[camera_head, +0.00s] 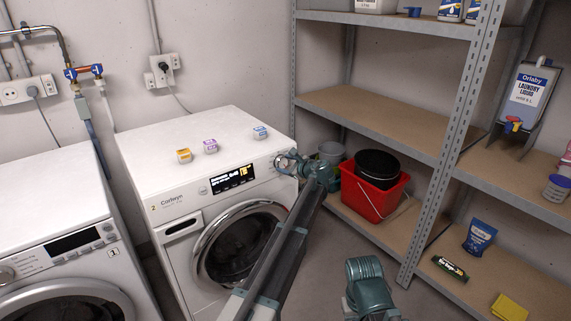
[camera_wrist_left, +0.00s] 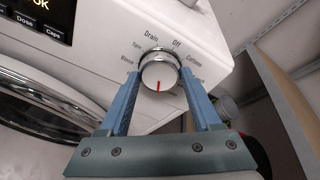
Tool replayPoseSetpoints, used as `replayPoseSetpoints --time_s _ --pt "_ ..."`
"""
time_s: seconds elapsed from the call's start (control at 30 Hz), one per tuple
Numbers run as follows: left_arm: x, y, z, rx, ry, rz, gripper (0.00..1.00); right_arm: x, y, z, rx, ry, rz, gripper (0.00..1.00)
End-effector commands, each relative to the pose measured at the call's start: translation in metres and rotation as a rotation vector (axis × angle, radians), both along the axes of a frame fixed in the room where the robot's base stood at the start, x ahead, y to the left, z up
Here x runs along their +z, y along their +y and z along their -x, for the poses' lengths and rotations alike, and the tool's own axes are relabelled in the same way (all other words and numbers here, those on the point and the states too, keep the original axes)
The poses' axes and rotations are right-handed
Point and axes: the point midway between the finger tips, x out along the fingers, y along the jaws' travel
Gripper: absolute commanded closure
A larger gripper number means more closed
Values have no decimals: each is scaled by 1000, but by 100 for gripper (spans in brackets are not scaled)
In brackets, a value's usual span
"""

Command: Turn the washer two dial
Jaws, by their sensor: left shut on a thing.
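Washer two (camera_head: 165,200) is the white front-loader marked 2, right of the first washer. Its dial (camera_wrist_left: 158,72) is a silver round knob at the right end of the panel, ringed by words such as Spin, Drain, Off and Cottons. A red mark on its face points down in the left wrist view, away from Off. My left gripper (camera_head: 289,163) is at the dial; in the left wrist view its two blue fingers (camera_wrist_left: 161,88) are shut on it, one on each side.
Washer one (camera_head: 50,200) stands at left. Metal shelving (camera_head: 375,110) rises close on the right, with a red bucket (camera_head: 372,192) on a low shelf near my left arm.

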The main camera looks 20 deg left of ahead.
Motion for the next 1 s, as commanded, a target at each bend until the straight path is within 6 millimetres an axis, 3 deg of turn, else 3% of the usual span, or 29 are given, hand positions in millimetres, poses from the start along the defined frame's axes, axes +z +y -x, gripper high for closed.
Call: replayPoseSetpoints --time_s 0.5,1.0 --pt "-1 -2 -1 -59 271 -206 91 1 0 0 0 0 0 100" --pt "-1 -1 0 -73 336 -256 91 1 0 0 0 0 0 100"
